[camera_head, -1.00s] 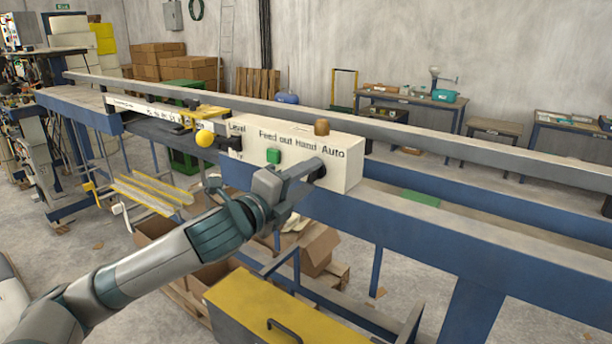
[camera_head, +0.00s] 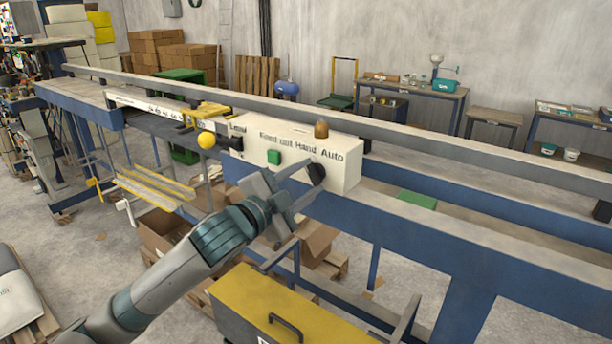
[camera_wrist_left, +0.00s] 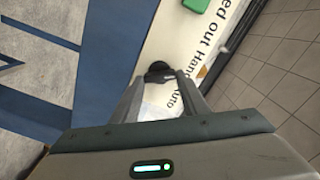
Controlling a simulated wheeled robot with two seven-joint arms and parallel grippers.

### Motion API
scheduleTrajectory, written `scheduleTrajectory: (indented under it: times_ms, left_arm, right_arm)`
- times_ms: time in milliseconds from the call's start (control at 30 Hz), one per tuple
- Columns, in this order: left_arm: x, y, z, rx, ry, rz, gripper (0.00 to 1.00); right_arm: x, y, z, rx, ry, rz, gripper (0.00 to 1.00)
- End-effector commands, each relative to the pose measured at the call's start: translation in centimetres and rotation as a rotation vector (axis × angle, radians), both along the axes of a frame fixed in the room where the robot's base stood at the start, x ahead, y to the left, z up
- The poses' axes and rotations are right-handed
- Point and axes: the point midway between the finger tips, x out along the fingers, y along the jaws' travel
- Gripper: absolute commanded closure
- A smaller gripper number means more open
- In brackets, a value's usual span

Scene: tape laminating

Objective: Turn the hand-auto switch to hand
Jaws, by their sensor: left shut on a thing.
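The hand-auto switch is a black knob (camera_head: 317,173) on the front of a white control box (camera_head: 346,176), below the words "Hand Auto". My left gripper (camera_head: 311,178) is at the knob, with its two fingers on either side of it, shut on it. In the left wrist view the dark knob (camera_wrist_left: 158,69) shows between the fingertips (camera_wrist_left: 160,78), beside the printed "Hand" and "Auto". Which way the knob's pointer faces is hard to tell. My right gripper is not in view.
Blue machine rails (camera_head: 430,226) run below the box. A yellow-topped case (camera_head: 262,300) stands below.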

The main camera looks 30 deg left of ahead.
Motion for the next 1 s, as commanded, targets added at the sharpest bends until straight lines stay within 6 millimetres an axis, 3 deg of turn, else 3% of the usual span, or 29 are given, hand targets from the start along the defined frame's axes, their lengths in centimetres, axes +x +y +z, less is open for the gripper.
scheduleTrajectory:
  times_ms: [600, 633, 700, 1000]
  left_arm:
    - [0.00, 0.03, 0.01, -0.065, 0.009, 0.000, 0.82]
    - [0.01, 0.03, 0.01, -0.065, 0.009, 0.000, 0.57]
    - [0.00, 0.03, 0.01, -0.064, 0.009, 0.000, 0.41]
    - [0.00, 0.02, 0.02, -0.063, 0.009, 0.000, 0.41]
  right_arm:
    - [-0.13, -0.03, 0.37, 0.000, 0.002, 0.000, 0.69]
    - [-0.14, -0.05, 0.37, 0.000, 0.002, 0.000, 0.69]
    - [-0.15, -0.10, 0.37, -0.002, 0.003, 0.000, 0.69]
    - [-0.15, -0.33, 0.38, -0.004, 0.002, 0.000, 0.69]
